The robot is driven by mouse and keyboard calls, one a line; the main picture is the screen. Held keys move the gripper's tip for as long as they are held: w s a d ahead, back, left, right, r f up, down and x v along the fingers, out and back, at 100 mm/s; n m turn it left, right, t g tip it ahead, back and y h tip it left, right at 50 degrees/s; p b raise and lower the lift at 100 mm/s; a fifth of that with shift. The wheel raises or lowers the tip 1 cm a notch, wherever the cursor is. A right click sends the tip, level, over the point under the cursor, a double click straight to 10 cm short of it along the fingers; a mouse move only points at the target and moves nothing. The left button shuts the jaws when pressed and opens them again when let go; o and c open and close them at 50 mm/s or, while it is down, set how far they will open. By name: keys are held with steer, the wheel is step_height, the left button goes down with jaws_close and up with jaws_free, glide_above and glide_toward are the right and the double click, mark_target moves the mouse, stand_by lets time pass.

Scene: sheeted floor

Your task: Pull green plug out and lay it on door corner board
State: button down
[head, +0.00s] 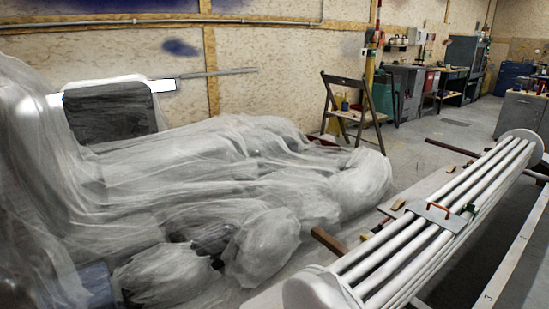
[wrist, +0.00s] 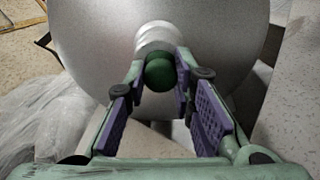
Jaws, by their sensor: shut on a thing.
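In the wrist view my gripper (wrist: 158,88) has its purple-padded fingers on either side of the rounded dark green plug (wrist: 159,74) and is shut on it. The plug sits at the middle of a white collar (wrist: 157,38) on a large, smooth grey round body (wrist: 95,45). The plug's far end is hidden, so I cannot tell how deep it sits. I cannot make out my gripper or the plug in the head view. I cannot tell which surface is the door corner board.
In the head view, plastic-sheeted forms (head: 190,175) fill the left. A rack of long white tubes (head: 400,235) crosses the right, with a grey plate bearing an orange handle (head: 439,209). A folding chair (head: 352,108) stands behind. Open floor (head: 425,130) lies beyond.

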steer(key=shift+p+v, duration=0.35)
steer(key=shift+v, duration=1.95)
steer(key=shift+a, duration=0.1)
steer(key=shift+p+v, duration=0.3)
steer(key=shift+v, duration=1.65)
steer(key=w+d+r+n+t+y, duration=0.4)
steer(key=w+r+n+t+y, duration=0.2)
steer(key=w+r+n+y, duration=0.1)
step_height(320, 180, up, 4)
steer(key=shift+w+f+y, duration=0.1)
steer(key=shift+w+y, duration=0.65)
steer(key=shift+y, duration=0.45)
